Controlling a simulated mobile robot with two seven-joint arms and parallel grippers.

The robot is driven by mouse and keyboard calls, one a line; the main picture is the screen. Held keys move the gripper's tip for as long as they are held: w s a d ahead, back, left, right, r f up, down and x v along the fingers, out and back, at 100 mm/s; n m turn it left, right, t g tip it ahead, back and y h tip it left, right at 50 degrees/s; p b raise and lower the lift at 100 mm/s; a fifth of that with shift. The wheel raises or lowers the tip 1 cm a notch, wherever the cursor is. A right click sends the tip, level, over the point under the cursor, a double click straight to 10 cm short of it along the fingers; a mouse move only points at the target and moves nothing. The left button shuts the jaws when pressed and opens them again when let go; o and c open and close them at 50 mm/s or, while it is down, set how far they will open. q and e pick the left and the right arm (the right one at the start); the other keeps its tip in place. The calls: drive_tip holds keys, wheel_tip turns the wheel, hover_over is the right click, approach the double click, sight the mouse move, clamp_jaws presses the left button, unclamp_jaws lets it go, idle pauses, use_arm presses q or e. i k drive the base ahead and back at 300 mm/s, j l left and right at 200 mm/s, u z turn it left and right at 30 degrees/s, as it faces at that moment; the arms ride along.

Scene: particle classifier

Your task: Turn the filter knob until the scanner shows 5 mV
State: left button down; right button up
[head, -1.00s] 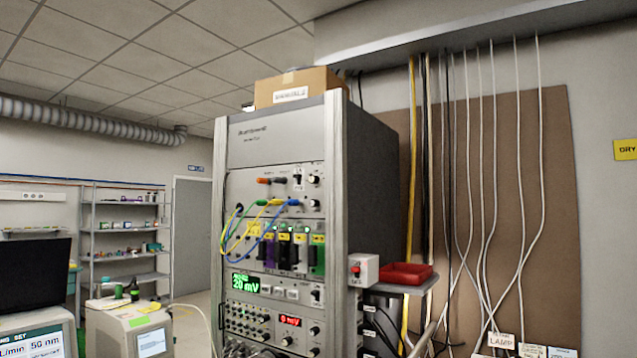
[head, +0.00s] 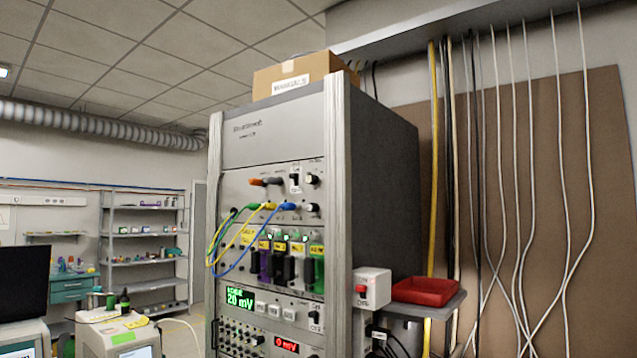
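The tall grey instrument rack (head: 270,150) stands in the middle of the head view. Its green display (head: 240,298) reads 20 mV. A smaller red display (head: 286,345) low on the rack reads 0 mV. Black knobs show at the panel's right side, one near the top (head: 312,180) and one beside the green display's row (head: 314,316). I cannot tell which one is the filter knob, as the labels are too small to read. The lower panels are cut off by the frame. Neither of my grippers is in view.
A grey side shelf with a red tray (head: 426,291) juts out right of the rack, beside a white switch box (head: 372,288). Cables (head: 520,180) hang on the right wall. A pale instrument (head: 120,335) stands at lower left.

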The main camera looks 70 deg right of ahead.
sight(311, 179)
drive_tip(key=k+l, duration=0.1)
drive_tip(key=l, duration=0.6)
drive_tip(key=k+l, duration=0.1)
drive_tip(key=l, duration=0.6)
